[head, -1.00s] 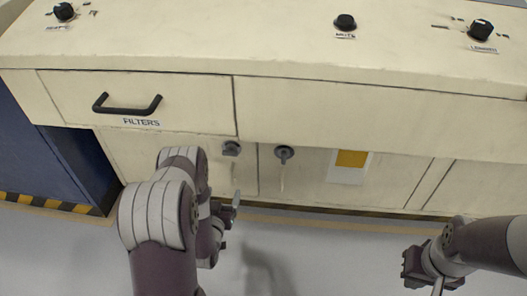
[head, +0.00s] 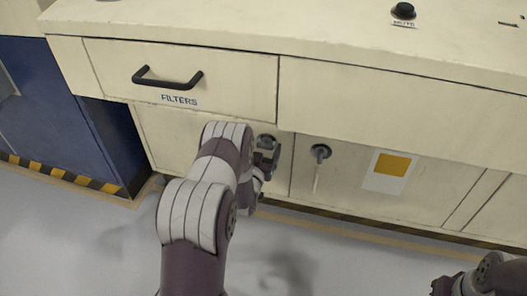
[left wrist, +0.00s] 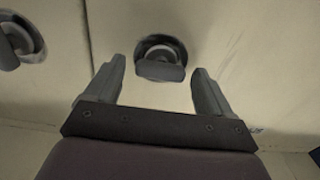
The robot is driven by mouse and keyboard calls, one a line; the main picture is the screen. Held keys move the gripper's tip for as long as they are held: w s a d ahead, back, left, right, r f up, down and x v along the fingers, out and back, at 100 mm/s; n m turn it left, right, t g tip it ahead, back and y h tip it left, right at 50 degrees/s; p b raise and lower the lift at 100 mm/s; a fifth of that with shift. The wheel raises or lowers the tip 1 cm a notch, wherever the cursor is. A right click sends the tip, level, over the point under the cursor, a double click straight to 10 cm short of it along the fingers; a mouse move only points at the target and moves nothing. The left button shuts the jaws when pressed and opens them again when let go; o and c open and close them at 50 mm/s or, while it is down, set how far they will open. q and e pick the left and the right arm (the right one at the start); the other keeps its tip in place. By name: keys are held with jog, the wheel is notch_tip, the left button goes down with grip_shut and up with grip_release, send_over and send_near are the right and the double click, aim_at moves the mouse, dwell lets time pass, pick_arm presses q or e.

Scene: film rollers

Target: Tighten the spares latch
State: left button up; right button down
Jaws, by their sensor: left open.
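Two round grey latches sit side by side on the lower cabinet doors; no readable label shows which one is the spares latch. The left latch (head: 265,141) is partly hidden behind my left gripper (head: 266,158). In the left wrist view this latch (left wrist: 161,58) is a dark knob with a flat grip bar lying across, in a round seat. My left gripper (left wrist: 158,85) is open, its fingers on either side below the knob, apart from it. The right latch (head: 320,152) also shows at the left wrist view's edge (left wrist: 18,42). My right gripper (head: 446,286) is partly cut off, low at right.
A drawer marked FILTERS (head: 179,100) with a black handle (head: 167,78) lies above the left latch. A yellow and white sign (head: 391,170) is on the door at right. A blue cabinet (head: 62,115) stands at left. The floor in front is clear.

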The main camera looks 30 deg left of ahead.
pick_arm(q)
jog(key=c, duration=1.1)
jog(key=shift+o, duration=0.2)
jog(key=shift+m, duration=0.4)
jog(key=m+p, duration=0.1)
jog(key=m, duration=0.2)
jog(key=shift+d, duration=0.1)
jog(key=m+p, duration=0.1)
jog(key=m, duration=0.3)
jog(key=shift+m+p, duration=0.3)
jog(key=shift+p, duration=0.1)
jog(key=m+p, duration=0.1)
jog(key=m, duration=0.3)
jog(key=shift+d+f, duration=0.1)
jog(key=m+p, duration=0.1)
jog(key=m, duration=0.3)
jog(key=shift+f+m, duration=0.1)
jog(key=shift+m, duration=0.5)
